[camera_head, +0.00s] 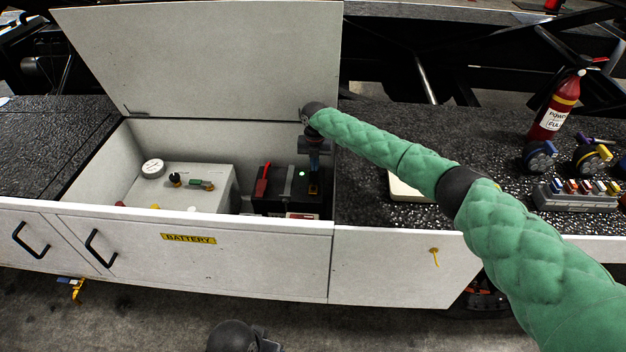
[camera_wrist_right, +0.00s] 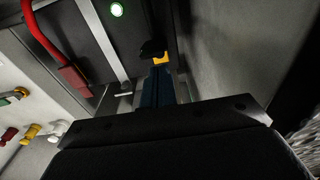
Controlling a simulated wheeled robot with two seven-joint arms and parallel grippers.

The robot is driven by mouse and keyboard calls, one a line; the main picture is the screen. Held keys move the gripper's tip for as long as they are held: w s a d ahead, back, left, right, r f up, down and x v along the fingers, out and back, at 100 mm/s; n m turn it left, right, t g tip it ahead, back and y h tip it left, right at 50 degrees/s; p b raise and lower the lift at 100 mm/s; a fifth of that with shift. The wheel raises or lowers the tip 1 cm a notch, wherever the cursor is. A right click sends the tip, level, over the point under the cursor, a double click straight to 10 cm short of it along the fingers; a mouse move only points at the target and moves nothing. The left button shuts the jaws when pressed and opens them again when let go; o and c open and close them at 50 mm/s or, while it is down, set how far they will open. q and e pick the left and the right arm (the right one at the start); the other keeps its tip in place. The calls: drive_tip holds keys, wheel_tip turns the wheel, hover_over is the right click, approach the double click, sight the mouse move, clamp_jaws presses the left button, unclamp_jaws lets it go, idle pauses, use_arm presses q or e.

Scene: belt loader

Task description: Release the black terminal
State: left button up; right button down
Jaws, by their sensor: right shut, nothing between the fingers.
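A dark battery (camera_head: 275,205) sits in the right part of the open battery compartment, with a red terminal and cable (camera_head: 262,183) on its left side. The black terminal (camera_wrist_right: 152,49) shows in the right wrist view just past my fingertips. My right gripper (camera_head: 313,188) reaches down into the compartment over the battery's right end. In the right wrist view its fingers (camera_wrist_right: 158,85) are shut with nothing held. Whether they touch the black terminal cannot be told. The left gripper cannot be made out clearly; a dark rounded part of mine shows at the bottom edge.
The raised lid (camera_head: 200,60) stands behind the compartment, and its front wall (camera_head: 120,225) bears a battery label. A white box with a gauge (camera_head: 190,178) fills the left part.

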drive_tip(key=s+f+t+p, duration=0.3)
drive_tip(key=s+f+t, duration=0.1)
drive_tip(key=s+t, duration=0.3)
drive_tip(key=shift+s+t, duration=0.15)
drive_tip(key=shift+t, duration=0.15)
idle(0.4)
